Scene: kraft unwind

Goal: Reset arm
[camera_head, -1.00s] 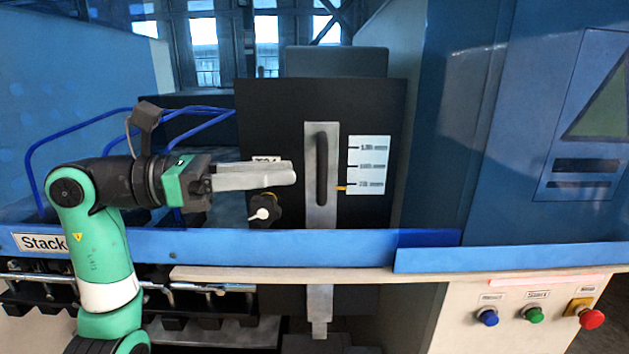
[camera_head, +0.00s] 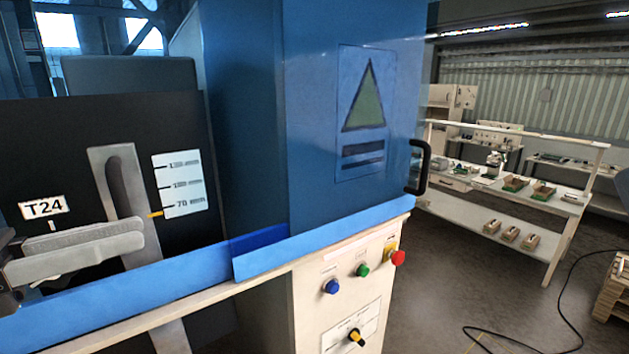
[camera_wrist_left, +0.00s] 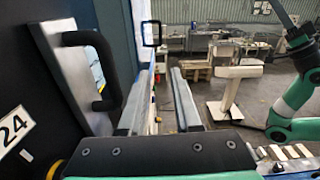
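My left gripper (camera_head: 82,243) is at the lower left of the head view, its two grey fingers seen side-on in front of the black panel (camera_head: 60,140). In the left wrist view the fingers of this gripper (camera_wrist_left: 159,72) are apart with nothing between them. The handle (camera_wrist_left: 95,65) also shows left of the fingers in the wrist view. A green arm link, which looks like my right arm, is at the wrist view's right edge; its gripper is not seen.
A blue rail (camera_head: 120,292) runs below the gripper. A T24 label (camera_head: 43,207) and a scale plate (camera_head: 180,184) with a yellow pointer are on the panel. Buttons and a red knob (camera_head: 398,258) sit on the white console (camera_head: 310,300). Shelves (camera_head: 500,225) stand at right, beyond open floor.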

